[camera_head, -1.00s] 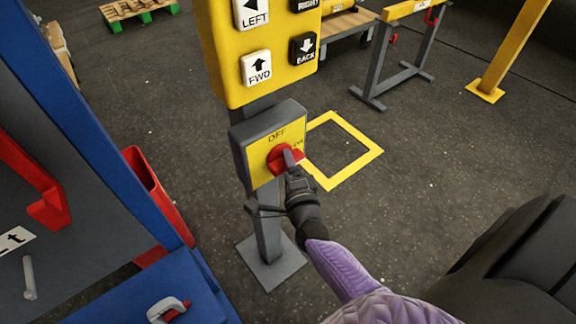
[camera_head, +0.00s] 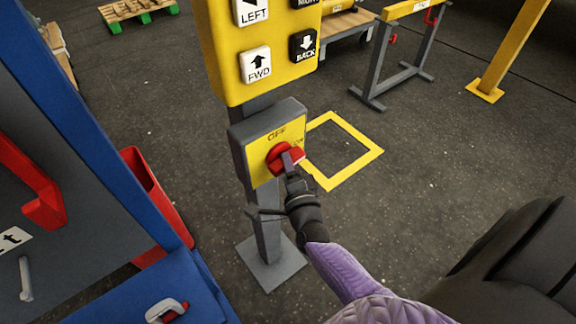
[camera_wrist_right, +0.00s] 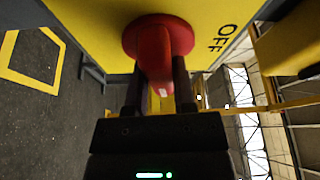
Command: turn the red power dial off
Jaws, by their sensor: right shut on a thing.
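The red power dial (camera_head: 284,158) sits on a yellow plate (camera_head: 262,174) on a grey box on a post. The word OFF is printed at the plate's top, and a smaller label at the right is partly hidden. My right gripper (camera_head: 291,162) is at the dial, its fingers on both sides of the dial's handle. The right wrist view shows the dial (camera_wrist_right: 158,45) with its handle between the two dark fingers (camera_wrist_right: 158,85). The handle's exact pointing is hard to tell behind the fingers. My left gripper is not in view.
A yellow button panel (camera_head: 263,90) with LEFT, FWD and BACK buttons is above the dial box. A blue frame (camera_head: 95,120) and a red bin (camera_head: 155,200) stand at the left. The floor at the right is mostly clear, with a yellow square outline (camera_head: 375,152).

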